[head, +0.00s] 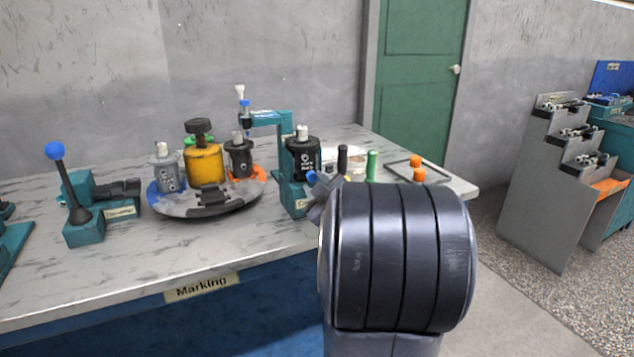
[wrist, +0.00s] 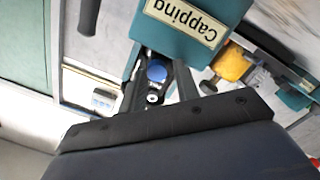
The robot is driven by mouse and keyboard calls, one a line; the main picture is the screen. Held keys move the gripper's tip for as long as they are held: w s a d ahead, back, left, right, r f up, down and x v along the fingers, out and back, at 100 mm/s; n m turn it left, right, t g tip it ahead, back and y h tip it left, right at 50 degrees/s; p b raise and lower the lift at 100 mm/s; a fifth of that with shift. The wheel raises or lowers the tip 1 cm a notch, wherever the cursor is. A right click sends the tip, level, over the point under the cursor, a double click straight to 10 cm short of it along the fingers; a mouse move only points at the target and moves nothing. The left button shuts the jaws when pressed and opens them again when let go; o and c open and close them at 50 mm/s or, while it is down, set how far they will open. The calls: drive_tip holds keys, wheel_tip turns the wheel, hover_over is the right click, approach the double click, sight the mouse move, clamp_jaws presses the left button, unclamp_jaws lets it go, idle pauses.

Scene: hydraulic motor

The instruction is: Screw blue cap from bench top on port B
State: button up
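The blue cap (head: 311,177) shows at the tip of my gripper (head: 316,184), in front of the teal capping stand (head: 292,199). In the wrist view the blue cap (wrist: 156,73) lies between the two dark fingers of my gripper (wrist: 160,78), which appear closed on it. The stand's "Capping" label (wrist: 183,22) is just beyond the fingertips. A black motor (head: 303,158) with a white top fitting stands upright on the capping stand. The cap appears close to the motor's lower side, but I cannot tell whether they touch. Port B is not clearly identifiable.
A round turntable (head: 170,201) holding several motors stands left of the capping stand. A teal lever fixture (head: 84,230) is farther left. The bench's front strip is clear.

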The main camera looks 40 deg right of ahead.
drive_tip(key=shift+v, duration=1.35)
drive_tip(key=shift+o, duration=0.3)
drive_tip(key=shift+r, duration=0.1)
drive_tip(key=o, duration=0.5)
drive_tip(key=shift+d, duration=0.1)
drive_tip(key=shift+s, duration=0.25)
drive_tip(key=shift+p+v, duration=0.6)
drive_tip(key=shift+v, duration=2.2)
